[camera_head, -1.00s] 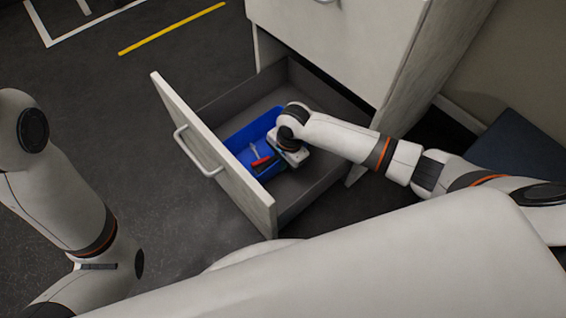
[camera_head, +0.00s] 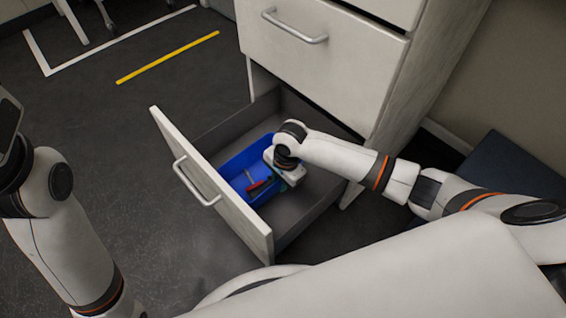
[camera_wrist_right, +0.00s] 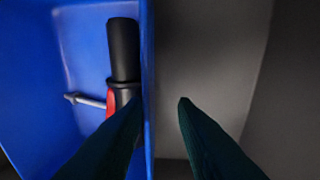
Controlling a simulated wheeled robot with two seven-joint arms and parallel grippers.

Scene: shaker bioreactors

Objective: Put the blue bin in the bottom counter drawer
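The blue bin (camera_head: 240,161) sits inside the open bottom drawer (camera_head: 318,187), close behind the drawer front. It holds a red-and-black handled tool (camera_head: 260,187) and a grey metal tool. My right gripper (camera_head: 290,179) reaches down into the drawer at the bin's right side, its fingers mostly hidden by the wrist. In the right wrist view, the two dark fingers (camera_wrist_right: 161,103) stand apart on either side of the bin's wall (camera_wrist_right: 148,60), with a clear gap between the wall and the right finger. My left arm is at the left; its gripper is out of view.
The white counter cabinet (camera_head: 330,75) stands above and behind the open drawer, with a closed drawer and its handle (camera_head: 294,27). The drawer front (camera_head: 240,222) juts out over dark floor. A dark blue flat object (camera_head: 510,165) lies at the right. Floor left of the drawer is clear.

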